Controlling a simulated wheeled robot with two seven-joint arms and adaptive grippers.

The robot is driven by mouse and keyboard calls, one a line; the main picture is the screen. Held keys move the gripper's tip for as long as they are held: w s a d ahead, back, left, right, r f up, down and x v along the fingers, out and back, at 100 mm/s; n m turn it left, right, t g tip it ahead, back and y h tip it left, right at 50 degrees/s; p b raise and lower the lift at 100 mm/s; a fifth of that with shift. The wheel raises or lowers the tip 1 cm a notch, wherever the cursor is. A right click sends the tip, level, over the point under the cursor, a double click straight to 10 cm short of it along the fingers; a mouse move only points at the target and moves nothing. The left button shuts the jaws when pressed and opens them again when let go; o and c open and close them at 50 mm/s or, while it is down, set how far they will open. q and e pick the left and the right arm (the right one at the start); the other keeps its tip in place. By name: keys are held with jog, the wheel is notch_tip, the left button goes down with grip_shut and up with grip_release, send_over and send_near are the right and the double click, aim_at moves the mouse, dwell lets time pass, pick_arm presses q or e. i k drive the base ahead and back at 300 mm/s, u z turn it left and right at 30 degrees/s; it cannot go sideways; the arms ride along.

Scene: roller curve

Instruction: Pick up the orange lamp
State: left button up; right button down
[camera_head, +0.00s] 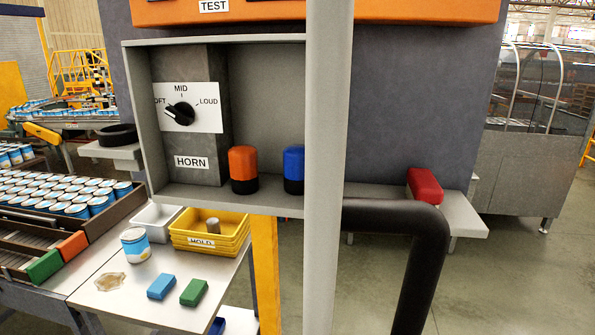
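The orange lamp (243,162) is a short upright cylinder with an orange top and a black base. It stands on the floor of an open grey box shelf (213,197), just right of the dark HORN panel (202,144). A blue lamp (293,166) of the same shape stands to its right, a small gap apart. Neither of my grippers is in view, and nothing is touching the orange lamp.
A grey vertical post (327,240) stands in front, close to the blue lamp's right side. A thick black bent tube (425,260) is right of it. A red block (424,186) lies on the right ledge. Yellow HOLD trays (208,240) sit below the shelf.

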aim_at(243, 158)
jog(key=u, duration=2.3)
jog(key=i, duration=2.6)
jog(key=z, duration=3.55)
